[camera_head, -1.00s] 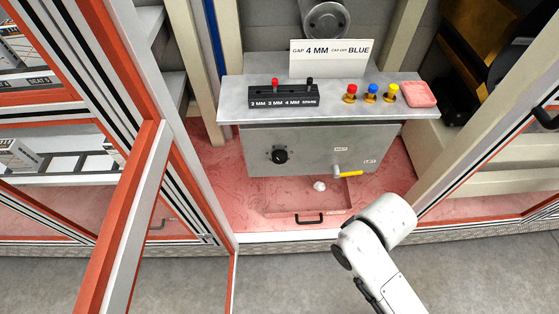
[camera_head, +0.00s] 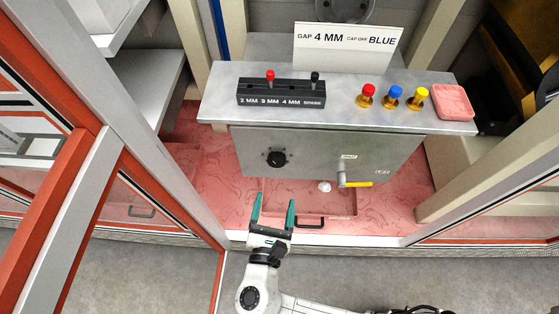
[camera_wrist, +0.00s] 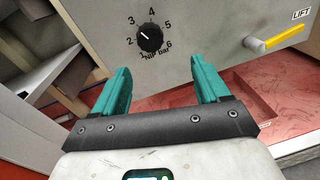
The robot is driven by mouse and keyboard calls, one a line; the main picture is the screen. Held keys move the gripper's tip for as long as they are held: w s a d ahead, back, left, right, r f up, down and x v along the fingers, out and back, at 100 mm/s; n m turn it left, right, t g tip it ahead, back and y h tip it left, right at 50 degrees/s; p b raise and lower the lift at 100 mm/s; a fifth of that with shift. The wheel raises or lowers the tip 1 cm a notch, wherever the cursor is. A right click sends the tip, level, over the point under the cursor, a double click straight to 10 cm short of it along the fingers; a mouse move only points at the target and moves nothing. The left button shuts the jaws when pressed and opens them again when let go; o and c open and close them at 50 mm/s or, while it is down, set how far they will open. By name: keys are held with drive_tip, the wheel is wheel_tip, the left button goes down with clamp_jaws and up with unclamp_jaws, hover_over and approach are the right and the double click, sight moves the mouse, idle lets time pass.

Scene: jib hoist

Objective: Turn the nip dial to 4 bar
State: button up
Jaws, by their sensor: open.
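The nip dial is a black round knob on the grey front panel, in the head view (camera_head: 276,158) and large in the wrist view (camera_wrist: 150,38). Numbers 1 to 6 ring it, with "NIP bar" below. Its white mark points up and left, seemingly between 2 and 3. My gripper (camera_head: 274,202) has two teal fingers, open and empty. It is in front of and below the dial in the head view. In the wrist view the fingers (camera_wrist: 160,68) stand apart with the dial beyond and between them, not touching it.
A yellow-handled lift lever (camera_head: 357,184) sticks out right of the dial. The grey shelf (camera_head: 225,108) above juts forward, with a black peg block (camera_head: 281,93) and coloured caps. An orange-framed open door (camera_head: 75,190) stands at left. A red floor tray with a handle lies below.

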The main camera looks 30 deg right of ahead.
sight(276, 165)
drive_tip(key=shift+n+t, duration=0.5)
drive_tip(key=x, duration=0.7)
drive_tip(key=a+x, duration=0.1)
drive_tip(key=x, duration=0.2)
drive_tip(key=shift+w+d+f, duration=0.15)
drive_tip(key=shift+w+d, duration=0.05)
drive_tip(key=shift+w, duration=0.35)
drive_tip(key=shift+c, duration=0.2)
drive_tip(key=c, duration=1)
